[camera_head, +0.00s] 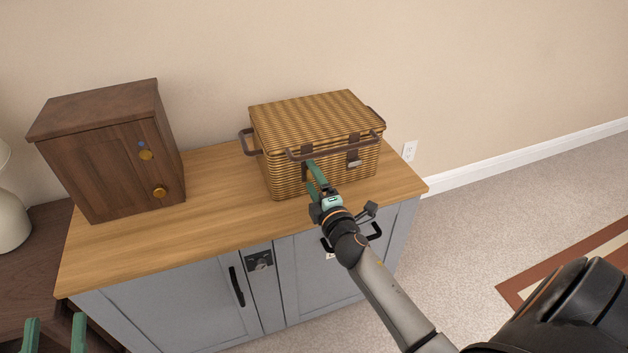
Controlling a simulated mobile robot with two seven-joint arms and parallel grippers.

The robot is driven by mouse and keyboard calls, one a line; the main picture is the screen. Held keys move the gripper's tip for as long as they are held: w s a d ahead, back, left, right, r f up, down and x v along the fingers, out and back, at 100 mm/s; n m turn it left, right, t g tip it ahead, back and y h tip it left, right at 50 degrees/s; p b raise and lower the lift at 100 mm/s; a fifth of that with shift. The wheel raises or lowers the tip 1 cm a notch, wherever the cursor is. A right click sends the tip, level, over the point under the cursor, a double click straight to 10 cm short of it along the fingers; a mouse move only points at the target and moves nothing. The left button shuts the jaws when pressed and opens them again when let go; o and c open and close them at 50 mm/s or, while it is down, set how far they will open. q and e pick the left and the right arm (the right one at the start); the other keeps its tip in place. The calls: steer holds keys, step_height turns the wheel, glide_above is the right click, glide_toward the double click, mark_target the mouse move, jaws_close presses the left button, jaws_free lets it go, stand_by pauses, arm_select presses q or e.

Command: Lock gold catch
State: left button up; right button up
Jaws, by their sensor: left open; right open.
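A dark wooden box (105,165) stands on the left of the cabinet top. I cannot tell which gold piece is the catch. My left gripper (54,335) is open and empty at the bottom left corner, well below and apart from the box. My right gripper (313,171) is open, with its fingertips at the front of a wicker basket (315,118); contact is unclear.
The basket has brown handles and a metal clasp (354,160) on its front; my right gripper hides part of the front. The wooden cabinet top (215,190) is clear between box and basket. A lamp (10,215) stands at the far left. Carpet lies at right.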

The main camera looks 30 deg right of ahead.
arm_select(q)
steer(key=shift+s+d+r+m+t+h, duration=0.1)
steer(key=shift+s+r+m+t+h, duration=0.1)
steer(key=shift+r, duration=0.4)
steer(key=shift+s+r+m+t+h, duration=0.1)
steer(key=shift+s+r+m+t, duration=0.1)
steer(key=shift+r, duration=0.4)
arm_select(e)
steer(key=v, duration=1.2)
steer(key=shift+s+a, duration=0.15)
steer(key=shift+s, duration=0.1)
arm_select(q)
steer(key=shift+f, duration=0.1)
